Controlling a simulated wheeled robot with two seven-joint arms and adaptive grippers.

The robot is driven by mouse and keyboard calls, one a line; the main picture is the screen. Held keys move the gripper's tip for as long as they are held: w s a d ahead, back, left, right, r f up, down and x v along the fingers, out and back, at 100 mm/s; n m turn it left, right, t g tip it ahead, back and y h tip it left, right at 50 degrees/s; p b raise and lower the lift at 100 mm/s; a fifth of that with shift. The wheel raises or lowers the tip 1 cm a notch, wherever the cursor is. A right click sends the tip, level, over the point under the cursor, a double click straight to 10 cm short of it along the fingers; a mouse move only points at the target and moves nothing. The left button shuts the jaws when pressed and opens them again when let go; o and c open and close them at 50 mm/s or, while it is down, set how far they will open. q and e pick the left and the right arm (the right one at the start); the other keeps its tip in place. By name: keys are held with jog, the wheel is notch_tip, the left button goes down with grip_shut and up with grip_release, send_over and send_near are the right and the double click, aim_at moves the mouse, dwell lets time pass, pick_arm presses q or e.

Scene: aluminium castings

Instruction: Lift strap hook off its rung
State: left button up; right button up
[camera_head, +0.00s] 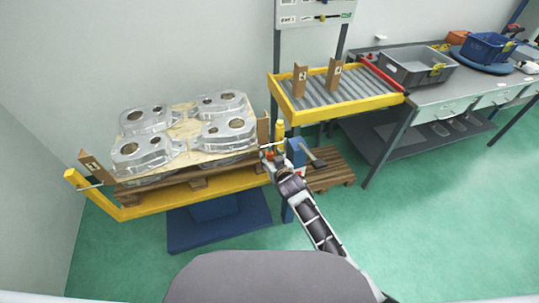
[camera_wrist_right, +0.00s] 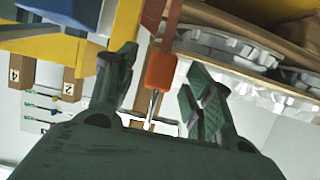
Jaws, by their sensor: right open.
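The strap hook (camera_wrist_right: 160,70) shows in the right wrist view as an orange block with a thin metal shank, hanging from a reddish strap (camera_wrist_right: 172,22). It lies between the two dark fingers of my right gripper (camera_wrist_right: 157,88), which is open around it with gaps at the sides. The shank's end is partly hidden by the gripper body, and I cannot clearly make out the rung. In the head view my right gripper (camera_head: 271,156) is at the right end of the yellow frame, beside the pallet of castings. My left gripper is not in view.
Several aluminium castings (camera_head: 229,130) sit on a wooden pallet (camera_head: 190,178) inside the yellow frame (camera_head: 135,208). A roller conveyor (camera_head: 335,93) and a workbench (camera_head: 437,98) with a grey crate (camera_head: 413,66) stand behind at right. Green floor (camera_head: 450,215) is clear at right.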

jog(key=shift+w+a+f, duration=0.25)
jog(key=shift+w+f, duration=0.05)
jog(key=shift+w, duration=0.3)
jog(key=shift+c, duration=0.2)
grip_shut()
